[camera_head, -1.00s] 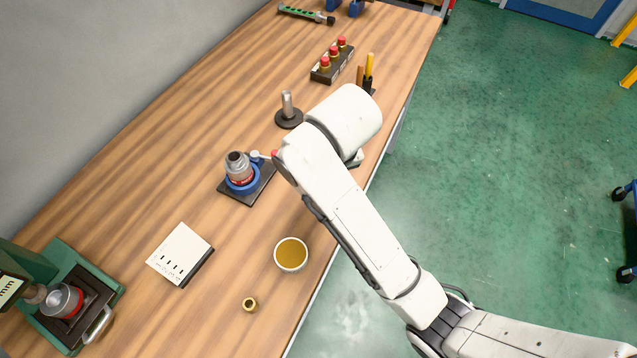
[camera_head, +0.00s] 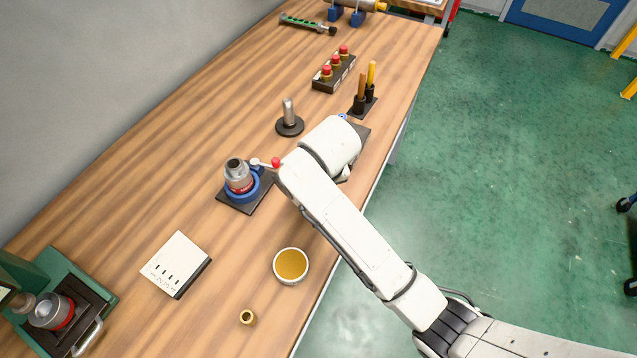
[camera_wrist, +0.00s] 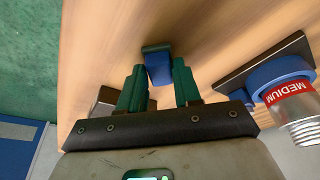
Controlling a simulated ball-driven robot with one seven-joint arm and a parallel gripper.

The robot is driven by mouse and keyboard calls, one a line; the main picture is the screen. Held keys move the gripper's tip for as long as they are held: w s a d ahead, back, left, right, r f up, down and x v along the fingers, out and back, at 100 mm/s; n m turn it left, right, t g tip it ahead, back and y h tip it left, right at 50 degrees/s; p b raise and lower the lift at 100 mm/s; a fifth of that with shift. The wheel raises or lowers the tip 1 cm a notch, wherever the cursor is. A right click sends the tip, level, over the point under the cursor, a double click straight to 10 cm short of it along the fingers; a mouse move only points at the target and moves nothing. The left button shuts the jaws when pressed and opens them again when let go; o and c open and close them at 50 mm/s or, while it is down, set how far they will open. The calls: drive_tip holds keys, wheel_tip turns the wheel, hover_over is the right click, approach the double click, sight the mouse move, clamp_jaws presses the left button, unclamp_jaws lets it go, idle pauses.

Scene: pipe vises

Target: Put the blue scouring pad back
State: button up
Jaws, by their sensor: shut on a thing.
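The blue scouring pad (camera_wrist: 157,68) shows in the wrist view as a small blue block between the two green fingers of my gripper (camera_wrist: 159,76). The fingers are shut on it, and its far end sticks out past their tips above the wooden bench. I cannot tell whether the pad touches the bench. In the head view my arm hides the gripper and the pad. A dark flat piece (camera_head: 361,131) shows partly beside my arm near the bench's right edge, with a speck of blue near it; whether it is the pad's place I cannot tell.
A blue vise (camera_head: 241,190) with a metal fitting stands left of my arm; it also shows in the wrist view (camera_wrist: 273,75), labelled MEDIUM. A metal post (camera_head: 289,118), brush holder (camera_head: 362,104), red-capped rack (camera_head: 334,75), bowl (camera_head: 291,265) and white card (camera_head: 175,264) stand around.

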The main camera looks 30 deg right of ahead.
drive_tip(key=o, duration=0.9)
drive_tip(key=shift+o, duration=0.2)
drive_tip(key=p+v, duration=0.4)
drive_tip(key=v, duration=0.8)
